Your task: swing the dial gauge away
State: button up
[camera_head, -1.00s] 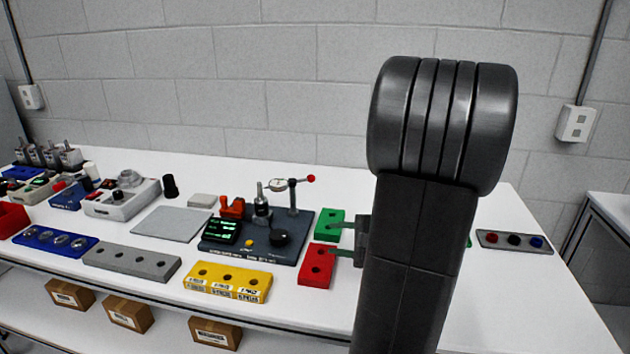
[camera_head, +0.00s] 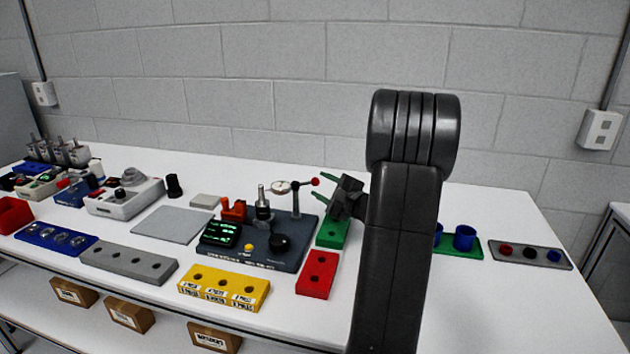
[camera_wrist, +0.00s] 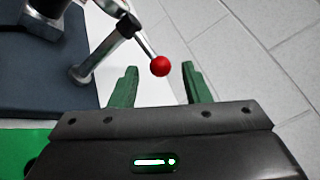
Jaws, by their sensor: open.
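The dial gauge (camera_head: 281,188) sits on an arm at the top of a post on the dark blue fixture base (camera_head: 290,258). The arm ends in a red ball knob (camera_head: 315,181) on the right. In the wrist view the red knob (camera_wrist: 160,66) sits on a thin silver rod, just beyond and between the fingertips. My gripper (camera_head: 324,186) has green fingers and points left at the knob. The fingers (camera_wrist: 158,78) are open with nothing held. The gauge face is out of the wrist view.
A red block (camera_head: 317,274) and a green block (camera_head: 332,232) lie right of the fixture, the green one below my gripper. A yellow block (camera_head: 224,287) lies in front. Blue cups (camera_head: 465,238) stand on a green plate at the right.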

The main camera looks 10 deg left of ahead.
aim_at(318, 184)
jog(key=shift+x, duration=1.85)
grip_shut()
